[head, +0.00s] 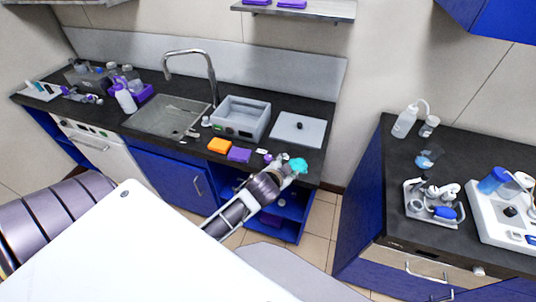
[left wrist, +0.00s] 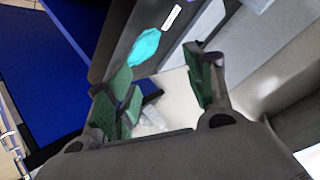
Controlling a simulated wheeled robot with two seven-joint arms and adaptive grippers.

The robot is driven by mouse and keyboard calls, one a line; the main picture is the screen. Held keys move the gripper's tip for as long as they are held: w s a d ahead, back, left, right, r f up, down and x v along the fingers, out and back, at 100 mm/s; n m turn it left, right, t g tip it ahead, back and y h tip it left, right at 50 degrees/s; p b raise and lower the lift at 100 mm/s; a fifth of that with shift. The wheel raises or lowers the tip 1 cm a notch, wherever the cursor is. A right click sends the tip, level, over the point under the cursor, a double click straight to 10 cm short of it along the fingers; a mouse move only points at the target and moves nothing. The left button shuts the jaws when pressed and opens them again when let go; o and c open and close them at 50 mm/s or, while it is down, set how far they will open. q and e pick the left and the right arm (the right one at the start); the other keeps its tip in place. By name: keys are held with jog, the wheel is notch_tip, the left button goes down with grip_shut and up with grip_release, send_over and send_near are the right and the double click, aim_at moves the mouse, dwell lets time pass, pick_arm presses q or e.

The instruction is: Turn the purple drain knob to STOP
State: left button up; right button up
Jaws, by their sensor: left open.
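I cannot make out a purple drain knob in either view. My left gripper (head: 284,163) is at the front edge of the dark counter in the head view. In the left wrist view its green-padded fingers (left wrist: 162,85) are spread apart, with nothing seen held between them. A cyan object (head: 298,165) shows right beside the fingertips in the head view. It also shows beyond the fingers in the left wrist view (left wrist: 147,46). I cannot tell whether the gripper touches it. My right gripper is not in view.
On the counter are a sink (head: 168,115), a grey box-shaped device (head: 240,118), a flat grey plate (head: 298,128), an orange block (head: 220,145) and a purple block (head: 239,155). A right-hand counter holds a tray (head: 413,210) and a white device (head: 481,207). Open floor lies between the counters.

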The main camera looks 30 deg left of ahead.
pick_arm(q)
jog(key=w+d+r+m+t+h, duration=0.2)
jog(key=w+d+r+m+t, duration=0.15)
jog(key=r, duration=0.35)
jog(key=w+d+r+m+t+h, duration=0.2)
jog(key=r+m, duration=0.2)
jog(key=r, duration=0.3)
jog(key=w+d+r+m+t+h, duration=0.2)
jog(key=r+m+t, duration=0.1)
jog(key=r, duration=0.4)
jog(key=s+d+r+m+g+h, duration=0.2)
jog(key=d+m+g+h, duration=0.4)
jog(key=m, duration=0.5)
jog(key=s+d+r+m+g+h, duration=0.1)
jog(key=d+m+g+h, duration=0.3)
jog(key=d+m+h, duration=0.5)
jog(key=a+f+m+g+y, duration=0.8)
jog(key=a+f+m+y, duration=0.1)
jog(key=f+m, duration=0.35)
jog(key=a+f+g+y, duration=0.1)
jog(key=a+y, duration=0.9)
jog(key=a, duration=1.4)
jog(key=shift+w+f+g, duration=0.25)
jog(key=shift+f+g, duration=0.1)
jog(key=shift+f, duration=0.5)
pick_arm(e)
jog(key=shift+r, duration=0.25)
